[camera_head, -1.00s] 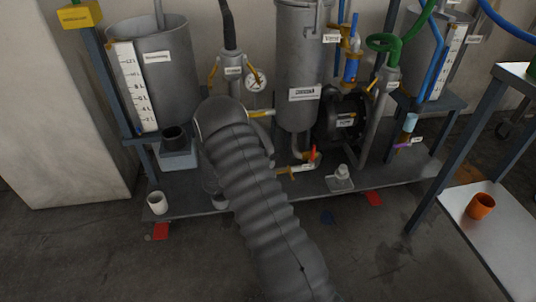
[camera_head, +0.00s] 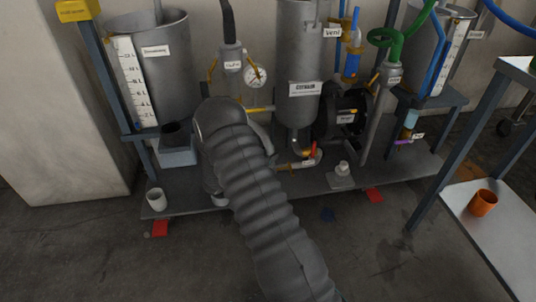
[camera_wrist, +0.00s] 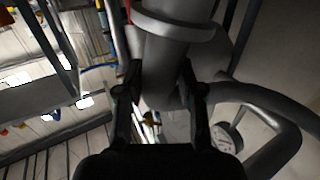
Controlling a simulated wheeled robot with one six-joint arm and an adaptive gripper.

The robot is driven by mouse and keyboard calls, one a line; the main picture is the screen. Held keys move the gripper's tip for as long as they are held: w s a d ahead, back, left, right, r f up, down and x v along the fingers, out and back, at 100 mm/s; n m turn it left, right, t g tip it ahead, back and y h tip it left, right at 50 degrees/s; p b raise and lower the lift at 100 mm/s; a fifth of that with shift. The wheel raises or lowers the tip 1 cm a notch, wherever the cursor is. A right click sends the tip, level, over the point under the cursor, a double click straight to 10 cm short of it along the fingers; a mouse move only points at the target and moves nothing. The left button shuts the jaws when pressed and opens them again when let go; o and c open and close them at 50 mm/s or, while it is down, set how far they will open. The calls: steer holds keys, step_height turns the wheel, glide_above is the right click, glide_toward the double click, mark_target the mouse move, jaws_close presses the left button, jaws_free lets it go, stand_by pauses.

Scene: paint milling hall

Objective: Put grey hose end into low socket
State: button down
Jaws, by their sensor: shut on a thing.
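My gripper (camera_wrist: 160,95) is in the wrist view, its two black fingers on either side of a grey round tube (camera_wrist: 172,50) with a wider collar above. It is shut on this tube, which looks like the grey hose end. A thick grey curved tube (camera_wrist: 265,105) runs off to the right; whether it joins the held piece is unclear. In the head view my grey ribbed arm hides the gripper and the held end. A grey block with a dark round opening (camera_head: 177,155) stands left of my arm. A small grey fitting (camera_head: 341,174) sits low on the platform; which one is the low socket is unclear.
A pressure gauge (camera_head: 255,76) and a grey upright cylinder (camera_head: 298,110) stand behind my arm. A black pump (camera_head: 345,118) is to their right. A white cup (camera_head: 155,199) stands at the platform's left front. An orange cup (camera_head: 483,203) is on the right table.

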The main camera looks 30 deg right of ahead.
steer(key=shift+w, duration=0.1)
stand_by(0.7)
steer(key=c, duration=1.1)
jaws_free()
steer(key=o, duration=0.5)
steer(key=shift+o, duration=0.2)
steer(key=shift+a, duration=0.15)
steer(key=s+a, duration=0.2)
steer(key=a, duration=0.9)
steer(key=shift+s+a, duration=0.15)
steer(key=shift+a, duration=0.15)
steer(key=shift+f, duration=0.1)
